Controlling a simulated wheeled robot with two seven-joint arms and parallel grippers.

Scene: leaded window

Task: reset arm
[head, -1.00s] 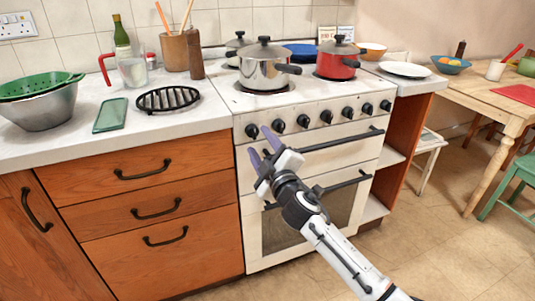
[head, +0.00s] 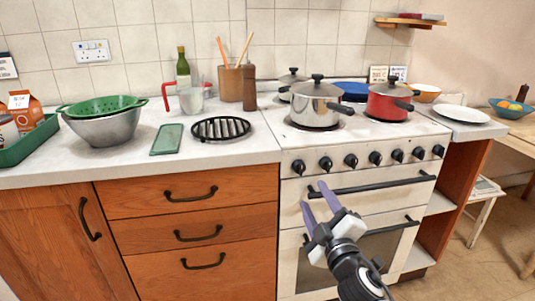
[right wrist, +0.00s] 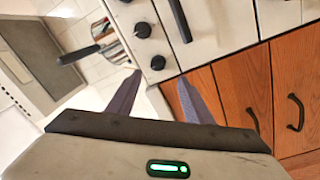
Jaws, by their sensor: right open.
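My right gripper (head: 321,199) is in front of the white stove's (head: 310,163) oven doors, below the row of black knobs. Its two purple fingers are apart and nothing is between them. In the right wrist view my right gripper (right wrist: 158,95) shows its fingers spread, with the stove front and wooden drawers (right wrist: 240,85) beyond. My left gripper is not in view.
A steel pot (head: 317,106) and a red pot (head: 388,102) stand on the stove. The left counter holds a black trivet (head: 221,128), a green colander (head: 100,106) in a steel bowl, and a green tray (head: 28,142).

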